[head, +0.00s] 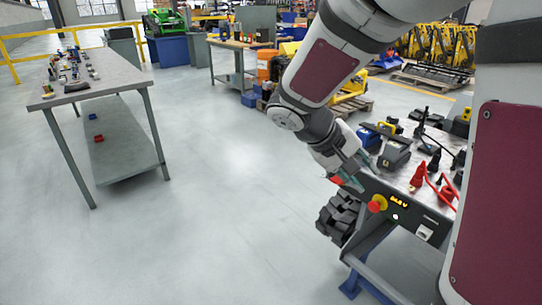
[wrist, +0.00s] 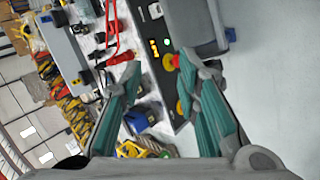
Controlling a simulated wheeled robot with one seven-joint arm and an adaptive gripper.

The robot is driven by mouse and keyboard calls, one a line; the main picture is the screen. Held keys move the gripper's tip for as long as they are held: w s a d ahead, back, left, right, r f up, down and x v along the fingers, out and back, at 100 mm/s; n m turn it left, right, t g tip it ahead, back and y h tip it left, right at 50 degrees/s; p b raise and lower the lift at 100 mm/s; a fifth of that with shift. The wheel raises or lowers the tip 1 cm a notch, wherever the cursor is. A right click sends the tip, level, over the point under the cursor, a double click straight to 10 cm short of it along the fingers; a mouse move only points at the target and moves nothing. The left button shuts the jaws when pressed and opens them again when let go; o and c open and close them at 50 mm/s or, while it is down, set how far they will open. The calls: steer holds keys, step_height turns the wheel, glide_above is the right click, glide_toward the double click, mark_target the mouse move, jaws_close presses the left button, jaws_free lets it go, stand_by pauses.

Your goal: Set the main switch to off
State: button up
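A workbench carrier has a dark control panel (head: 410,212) on its front edge. On it are a red knob on a yellow base (head: 377,204), a lit yellow display (head: 398,201) and a green light (head: 395,217). The knob (wrist: 171,62) is also in the wrist view, beyond my fingertips. A red piece (head: 336,180) shows beside my gripper (head: 351,178) in the head view. An orange-yellow part (wrist: 180,107) is partly hidden behind a finger in the wrist view. I cannot tell which is the main switch. My gripper (wrist: 160,74) is open, with nothing between its teal fingers.
A dark box (head: 393,152), red clamps (head: 418,175) with red cable and black clamps stand on the carrier's top. A grey table (head: 115,81) stands at left. The floor between is clear.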

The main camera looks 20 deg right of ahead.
steer(key=w+d+f+n+t+h+b, duration=0.1)
steer(key=w+f+h+b, duration=0.1)
steer(key=w+f+b, duration=0.3)
steer(key=w+d+f+h+b, duration=0.2)
steer(key=w+f+h+b, duration=0.15)
steer(key=w+f, duration=0.35)
steer(key=n+t+h+b, duration=0.3)
steer(key=n+t+b, duration=0.15)
steer(key=b, duration=0.55)
glide_toward(334, 182)
steer(key=shift+t, duration=0.45)
steer(key=b+x, duration=0.1)
steer(key=x, duration=0.2)
steer(key=b+x, duration=0.1)
steer(key=x, duration=0.3)
steer(key=b+x, duration=0.1)
steer(key=x, duration=0.2)
steer(key=shift+s+d+f, duration=0.1)
steer(key=shift+d+f, duration=0.05)
steer(key=shift+d, duration=0.35)
jaws_close()
